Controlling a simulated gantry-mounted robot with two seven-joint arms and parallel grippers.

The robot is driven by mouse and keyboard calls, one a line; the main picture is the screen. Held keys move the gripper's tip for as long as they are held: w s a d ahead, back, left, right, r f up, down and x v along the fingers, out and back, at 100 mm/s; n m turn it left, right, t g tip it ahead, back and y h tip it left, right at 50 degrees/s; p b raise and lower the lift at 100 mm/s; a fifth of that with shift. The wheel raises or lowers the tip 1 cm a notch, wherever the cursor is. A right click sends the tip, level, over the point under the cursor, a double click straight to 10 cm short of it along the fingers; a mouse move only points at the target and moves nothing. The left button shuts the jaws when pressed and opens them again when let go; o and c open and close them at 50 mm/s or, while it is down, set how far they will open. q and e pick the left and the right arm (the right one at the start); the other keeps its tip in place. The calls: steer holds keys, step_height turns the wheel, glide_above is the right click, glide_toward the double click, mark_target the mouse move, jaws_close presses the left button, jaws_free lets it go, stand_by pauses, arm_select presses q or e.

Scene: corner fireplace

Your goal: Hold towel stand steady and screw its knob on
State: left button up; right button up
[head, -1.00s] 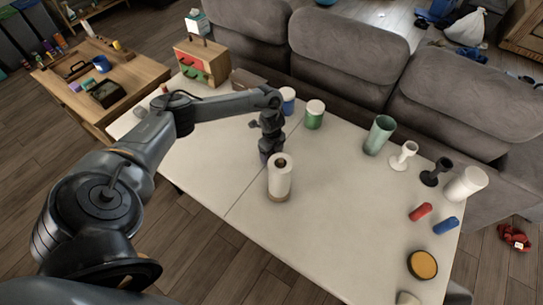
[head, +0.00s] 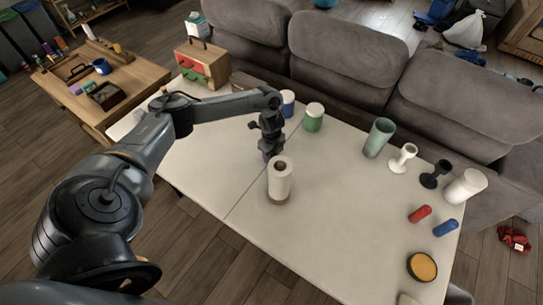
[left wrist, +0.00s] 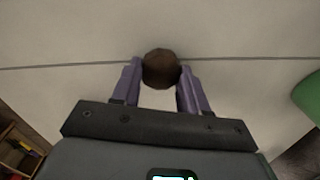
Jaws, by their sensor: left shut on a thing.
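The towel stand with its white paper roll (head: 280,184) stands upright on the white table in the head view, on a brown base. Its top shows a dark opening. My left gripper (head: 268,153) is just behind and left of the roll, pointing down. In the left wrist view my left gripper (left wrist: 161,80) is shut on a round brown knob (left wrist: 161,68), with a finger on each side. The table surface shows beyond it, and the roll cannot be made out there. My right gripper is not in view.
On the table (head: 330,225) are a green jar (head: 314,118), a blue jar (head: 288,104), a green cup (head: 379,138), white and black goblets, red and blue cylinders, and a yellow-topped disc (head: 422,267). A grey sofa (head: 345,60) borders the back. The table's middle right is clear.

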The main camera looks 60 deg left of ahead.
mark_target(272, 155)
arm_select(q)
step_height(272, 155, up, 8)
steer(key=shift+r+p, duration=0.1)
steer(key=shift+p, duration=0.75)
steer(key=shift+r, duration=0.4)
steer(key=shift+w, duration=0.1)
